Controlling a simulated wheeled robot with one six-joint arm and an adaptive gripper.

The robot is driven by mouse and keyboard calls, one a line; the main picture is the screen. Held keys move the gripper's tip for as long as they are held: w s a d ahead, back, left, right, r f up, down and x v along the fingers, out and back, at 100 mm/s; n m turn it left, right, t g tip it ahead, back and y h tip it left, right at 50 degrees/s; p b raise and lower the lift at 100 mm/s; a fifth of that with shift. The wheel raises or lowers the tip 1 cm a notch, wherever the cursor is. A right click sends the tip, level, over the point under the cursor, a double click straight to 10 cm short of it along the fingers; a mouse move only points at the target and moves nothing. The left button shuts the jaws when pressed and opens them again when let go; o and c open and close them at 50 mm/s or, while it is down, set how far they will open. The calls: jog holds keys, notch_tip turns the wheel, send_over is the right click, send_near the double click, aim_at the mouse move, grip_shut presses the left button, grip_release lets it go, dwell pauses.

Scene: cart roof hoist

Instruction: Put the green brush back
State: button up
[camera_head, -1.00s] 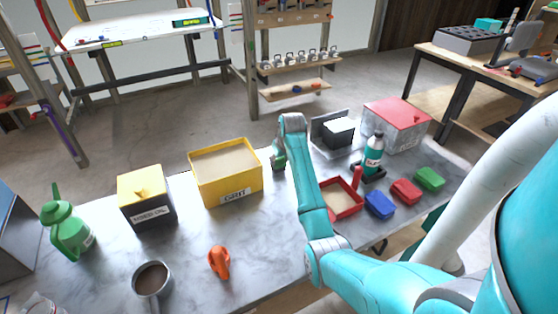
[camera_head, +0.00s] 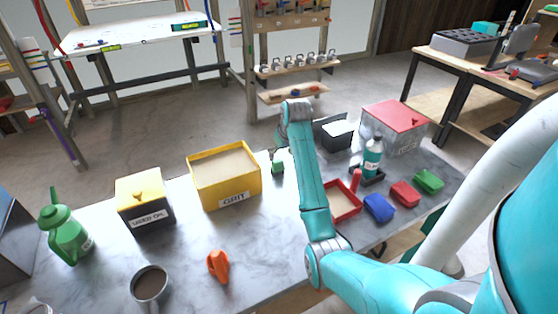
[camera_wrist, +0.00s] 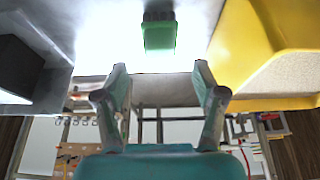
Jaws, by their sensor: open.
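The green brush (camera_head: 277,168) stands on the grey table just right of the yellow GRIT box (camera_head: 225,179). In the wrist view the green brush (camera_wrist: 160,37) shows as a green block with dark tufts at its top edge. My gripper (camera_head: 279,143) is just above the brush in the head view, and part of it is hidden behind my arm. In the wrist view my gripper (camera_wrist: 160,72) has its two fingers apart with nothing between them. The brush lies beyond the fingertips, in line with the gap, and looks clear of them.
The GRIT box is close beside my gripper. A dark holder with a white block (camera_head: 338,133), a teal bottle (camera_head: 373,156), a red tray (camera_head: 343,205) and a red-lidded box (camera_head: 394,120) stand right of my arm. An orange object (camera_head: 218,265) and a mug (camera_head: 150,284) stand in front.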

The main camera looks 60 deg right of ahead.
jog(key=shift+v, duration=2.25)
